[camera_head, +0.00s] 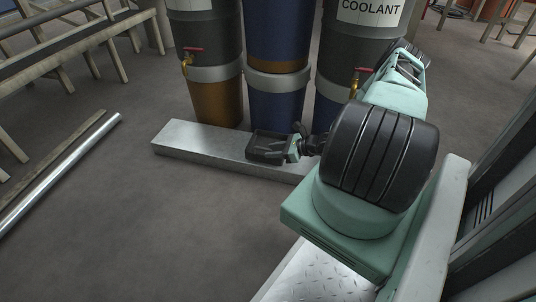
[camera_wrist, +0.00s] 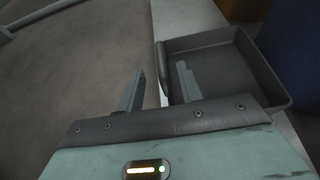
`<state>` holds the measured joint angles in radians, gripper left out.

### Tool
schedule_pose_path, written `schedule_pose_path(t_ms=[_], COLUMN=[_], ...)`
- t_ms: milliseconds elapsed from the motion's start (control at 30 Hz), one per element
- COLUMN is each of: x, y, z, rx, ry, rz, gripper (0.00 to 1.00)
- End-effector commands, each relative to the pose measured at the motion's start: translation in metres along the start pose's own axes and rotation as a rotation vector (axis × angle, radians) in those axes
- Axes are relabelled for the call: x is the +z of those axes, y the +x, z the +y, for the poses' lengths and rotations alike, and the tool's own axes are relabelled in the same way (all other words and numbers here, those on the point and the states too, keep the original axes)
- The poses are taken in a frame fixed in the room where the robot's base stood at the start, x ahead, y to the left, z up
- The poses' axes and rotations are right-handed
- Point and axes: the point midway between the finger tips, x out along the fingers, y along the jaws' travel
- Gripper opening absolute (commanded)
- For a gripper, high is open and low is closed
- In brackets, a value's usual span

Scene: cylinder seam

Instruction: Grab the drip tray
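The drip tray (camera_head: 268,148) is a dark, shallow rectangular pan on the low metal plinth, in front of the drums. In the wrist view the tray (camera_wrist: 236,72) fills the upper right and looks empty. My gripper (camera_head: 295,147) is at the tray's right end in the head view. In the wrist view my gripper (camera_wrist: 160,78) is open, with one finger over the tray's inside and the other outside it. The tray's near wall, with a rounded lip, lies between the fingers. I see a gap beside the left finger; contact at the right finger cannot be told.
The metal plinth (camera_head: 200,143) runs along the drums' front. A left drum (camera_head: 212,45), a blue drum (camera_head: 277,45) and a drum labelled COOLANT (camera_head: 350,45) stand behind. A red-handled tap (camera_head: 190,58) juts out. Open floor (camera_head: 150,220) lies left; a metal bar (camera_head: 65,170) lies there.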

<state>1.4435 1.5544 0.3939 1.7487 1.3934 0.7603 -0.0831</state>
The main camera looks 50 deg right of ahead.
Motion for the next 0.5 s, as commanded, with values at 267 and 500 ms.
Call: schedule_pose_path(t_ms=[267, 500], x=[0.000, 0.005], y=[0.020, 0.051], z=[-0.001, -0.003], rx=[0.001, 0.002], ry=[-0.001, -0.002], rz=[0.000, -0.001], gripper=[0.36, 0.36])
